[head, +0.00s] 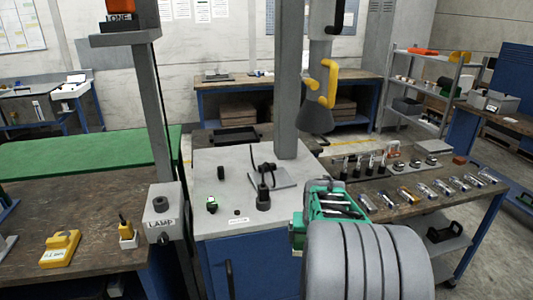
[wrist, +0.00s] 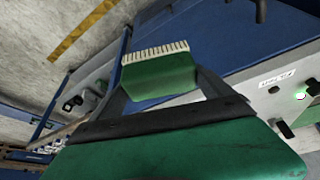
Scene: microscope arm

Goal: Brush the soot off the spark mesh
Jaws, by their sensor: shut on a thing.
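My gripper (head: 335,203) is at the front right of the grey cabinet, beside the right-hand bench. In the wrist view its two grey fingers (wrist: 164,92) are shut on a green brush (wrist: 158,76). A row of pale bristles (wrist: 155,51) runs along the brush's far edge, pointing away from my palm. The bristles appear clear of any surface. I cannot make out the spark mesh or any soot in either view. A hanging grey arm with a yellow handle (head: 325,85) and a dark grey cone (head: 317,121) is above and behind my gripper.
The grey cabinet top (head: 225,170) carries a black stand with cables (head: 263,195) and a green-lit button (head: 211,205). A grey post (head: 287,80) rises behind. The right bench (head: 400,185) holds several small cylinders. A lamp box (head: 162,212) stands left.

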